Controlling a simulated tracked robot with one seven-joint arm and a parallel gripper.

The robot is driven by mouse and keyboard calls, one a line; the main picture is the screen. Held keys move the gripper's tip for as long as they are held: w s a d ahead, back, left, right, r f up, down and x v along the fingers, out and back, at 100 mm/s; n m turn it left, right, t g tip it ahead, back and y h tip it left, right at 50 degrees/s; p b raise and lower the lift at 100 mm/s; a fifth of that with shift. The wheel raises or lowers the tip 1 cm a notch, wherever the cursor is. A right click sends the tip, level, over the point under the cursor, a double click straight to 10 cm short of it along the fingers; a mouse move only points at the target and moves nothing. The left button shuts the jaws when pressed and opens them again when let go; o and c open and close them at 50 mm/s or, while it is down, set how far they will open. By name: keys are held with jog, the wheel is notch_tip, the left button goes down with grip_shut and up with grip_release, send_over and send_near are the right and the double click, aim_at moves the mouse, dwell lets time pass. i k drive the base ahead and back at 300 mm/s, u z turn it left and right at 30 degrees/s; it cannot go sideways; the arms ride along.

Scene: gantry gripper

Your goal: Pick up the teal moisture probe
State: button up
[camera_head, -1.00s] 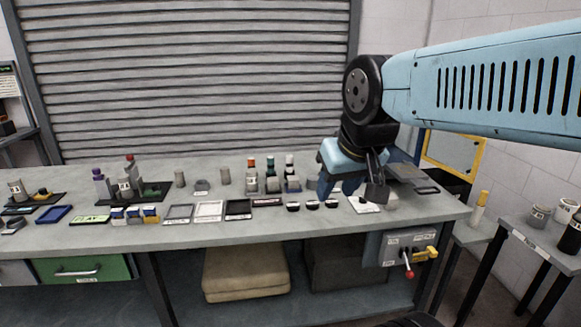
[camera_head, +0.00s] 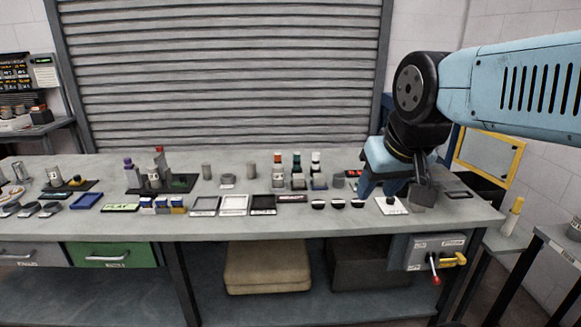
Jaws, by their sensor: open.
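Three small upright items with red-orange, dark teal and black tops stand in a row towards the back of the bench. The middle one, with the dark teal top, looks like the teal moisture probe (camera_head: 297,163). Its lower part is partly hidden by small things in front of it. My gripper (camera_head: 394,194) hangs fingers down over the right part of the bench, to the right of the probe and apart from it. Its jaws are open. I see nothing held between them.
The grey bench (camera_head: 330,226) carries several small items, including dark-topped ones between the probe and my gripper. A white card (camera_head: 391,206) lies near my gripper. A black tray (camera_head: 185,183) with bottles stands left. A shutter (camera_head: 220,80) closes the back.

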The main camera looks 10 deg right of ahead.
aim_at(297, 161)
jog(key=k, duration=0.6)
jog(key=u, duration=0.25)
jog(key=i, duration=1.95)
jog(key=u, duration=0.05)
